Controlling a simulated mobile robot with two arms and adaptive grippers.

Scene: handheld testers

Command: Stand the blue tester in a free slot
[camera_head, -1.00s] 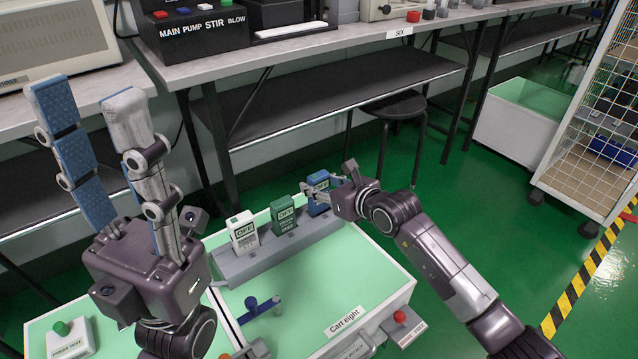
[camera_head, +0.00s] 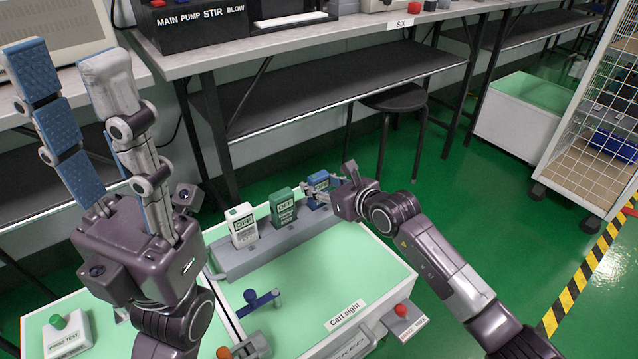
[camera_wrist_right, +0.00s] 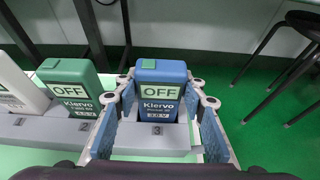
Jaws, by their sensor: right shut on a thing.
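The blue tester (camera_head: 318,180) stands upright at the right end of the grey rack, at the slot marked 3. In the right wrist view the blue tester (camera_wrist_right: 161,85) shows an OFF display, and its lower end meets the rack (camera_wrist_right: 150,143). Whether it is fully seated I cannot tell. My right gripper (camera_head: 322,191) is shut on it, with one finger on each side in the wrist view. My left gripper (camera_head: 65,72) is raised at the left, fingers apart and empty, away from the rack.
A green tester (camera_head: 283,207) and a white tester (camera_head: 241,226) occupy the neighbouring slots. A press-test button box (camera_head: 60,333) is at lower left. A workbench (camera_head: 330,55) is behind.

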